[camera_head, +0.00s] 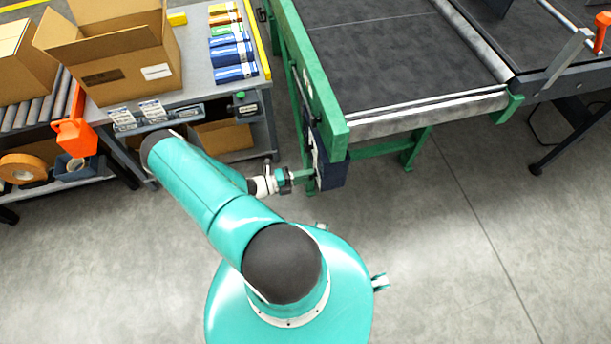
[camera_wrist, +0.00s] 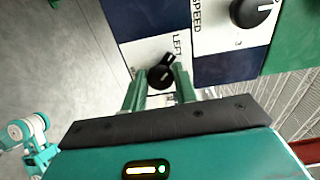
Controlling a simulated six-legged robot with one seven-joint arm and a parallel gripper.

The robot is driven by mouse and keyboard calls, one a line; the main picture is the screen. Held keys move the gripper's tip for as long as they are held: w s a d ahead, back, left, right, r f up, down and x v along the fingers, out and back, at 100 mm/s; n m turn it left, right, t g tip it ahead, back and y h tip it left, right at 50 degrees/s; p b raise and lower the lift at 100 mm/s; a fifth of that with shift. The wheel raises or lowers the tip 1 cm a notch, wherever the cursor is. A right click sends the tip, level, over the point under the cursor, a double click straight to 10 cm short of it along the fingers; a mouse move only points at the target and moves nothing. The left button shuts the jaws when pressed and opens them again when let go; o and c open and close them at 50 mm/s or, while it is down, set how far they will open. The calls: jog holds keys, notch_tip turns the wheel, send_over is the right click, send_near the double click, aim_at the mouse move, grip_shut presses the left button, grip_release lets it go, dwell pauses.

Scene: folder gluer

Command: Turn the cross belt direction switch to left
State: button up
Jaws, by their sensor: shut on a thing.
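The cross belt direction switch is a black rotary knob (camera_wrist: 161,75) on a white plate in the wrist view. The word LEFT is printed just above it, and the knob's narrow end points up and slightly right, towards that word. My gripper (camera_wrist: 160,83) is shut on the knob, with one green finger on each side of it. In the head view my gripper (camera_head: 299,177) reaches the dark blue control box (camera_head: 334,172) on the green conveyor frame. The switch itself is hidden there.
A black SPEED knob (camera_wrist: 254,11) sits on a neighbouring white plate, up and to the right. The green-framed conveyor (camera_head: 400,55) stands beyond the box. A workbench (camera_head: 195,75) with cardboard boxes is at the left.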

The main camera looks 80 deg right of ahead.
jog(key=shift+w, duration=0.1)
jog(key=o, duration=0.9)
jog(key=shift+o, duration=0.2)
jog(key=v, duration=1.3)
jog(key=shift+w+a, duration=0.2)
jog(key=shift+w, duration=0.1)
